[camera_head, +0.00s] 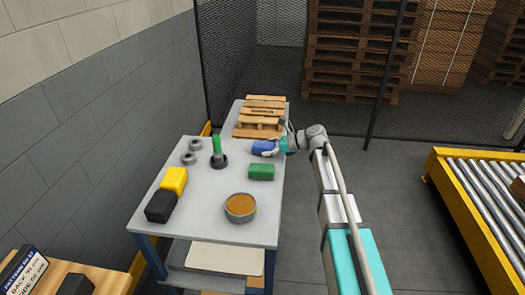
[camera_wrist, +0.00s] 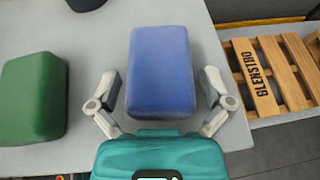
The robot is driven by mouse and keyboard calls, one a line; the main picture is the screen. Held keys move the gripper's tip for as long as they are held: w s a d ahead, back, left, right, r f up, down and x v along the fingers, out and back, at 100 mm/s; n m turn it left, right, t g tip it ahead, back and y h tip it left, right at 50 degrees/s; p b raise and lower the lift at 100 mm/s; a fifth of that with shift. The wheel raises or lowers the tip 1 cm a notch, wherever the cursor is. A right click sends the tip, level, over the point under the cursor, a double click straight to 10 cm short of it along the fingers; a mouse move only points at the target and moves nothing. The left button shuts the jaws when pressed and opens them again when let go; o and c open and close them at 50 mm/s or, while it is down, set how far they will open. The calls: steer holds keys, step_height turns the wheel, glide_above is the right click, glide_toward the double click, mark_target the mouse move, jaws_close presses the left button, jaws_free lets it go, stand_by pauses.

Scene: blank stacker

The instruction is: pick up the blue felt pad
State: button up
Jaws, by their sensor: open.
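The blue felt pad (camera_head: 262,147) is a rounded block on the grey table, near its right edge in the head view. In the wrist view the blue felt pad (camera_wrist: 162,70) lies straight ahead, between the spread fingers. My gripper (camera_wrist: 160,92) is open, with one finger on each side of the pad's near part.
A green pad (camera_head: 261,172) lies close by; it also shows in the wrist view (camera_wrist: 34,98). A small wooden pallet (camera_head: 262,112) stands behind. A round tin (camera_head: 240,208), yellow block (camera_head: 174,180), black block (camera_head: 160,206) and green-handled tool (camera_head: 217,150) share the table (camera_head: 205,215).

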stand_by(0.5)
steer(key=c, duration=0.7)
